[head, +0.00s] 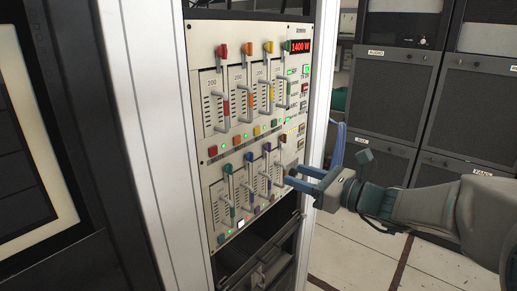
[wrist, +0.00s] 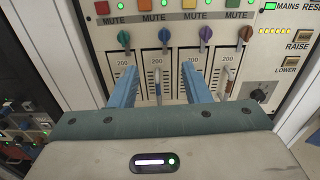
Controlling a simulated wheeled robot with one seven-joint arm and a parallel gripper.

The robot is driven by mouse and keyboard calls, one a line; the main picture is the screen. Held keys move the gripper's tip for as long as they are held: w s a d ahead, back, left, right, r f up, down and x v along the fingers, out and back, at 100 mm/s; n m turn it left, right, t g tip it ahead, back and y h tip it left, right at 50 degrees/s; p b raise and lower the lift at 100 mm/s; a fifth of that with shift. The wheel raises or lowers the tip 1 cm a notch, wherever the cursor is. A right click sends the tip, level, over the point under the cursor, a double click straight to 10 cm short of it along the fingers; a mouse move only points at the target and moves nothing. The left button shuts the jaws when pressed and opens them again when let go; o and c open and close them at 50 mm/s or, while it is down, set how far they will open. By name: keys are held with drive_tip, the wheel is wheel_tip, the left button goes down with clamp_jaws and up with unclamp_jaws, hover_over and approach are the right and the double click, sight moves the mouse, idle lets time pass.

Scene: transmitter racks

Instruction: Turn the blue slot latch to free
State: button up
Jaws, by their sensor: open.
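The blue slot latch (wrist: 164,37) tops the second slot of the lower row in the wrist view, between a teal and a purple latch. In the head view the blue latch (head: 249,156) is on the lower panel. Its narrow end points down over the slot marked 200, with a handle (wrist: 157,88) below it. My gripper (wrist: 158,70) is open, its blue fingers on either side of the blue latch's column. The latch shows beyond the fingertips, and I see no contact. In the head view my gripper (head: 291,174) is at the panel's right side.
A row of MUTE buttons sits above. A black knob (wrist: 259,95) is at the lower right. A white rack post (head: 318,90) borders the panel; open floor (head: 345,262) lies to the right.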

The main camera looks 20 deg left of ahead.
drive_tip(key=shift+m, duration=0.3)
drive_tip(key=p+x, duration=0.1)
drive_tip(key=x, duration=0.3)
drive_tip(key=p+x, duration=0.1)
drive_tip(key=x, duration=0.4)
drive_tip(key=r+p+x, duration=0.1)
drive_tip(key=x, duration=0.4)
drive_tip(key=shift+w+d, duration=0.15)
drive_tip(key=shift+w, duration=0.15)
clamp_jaws()
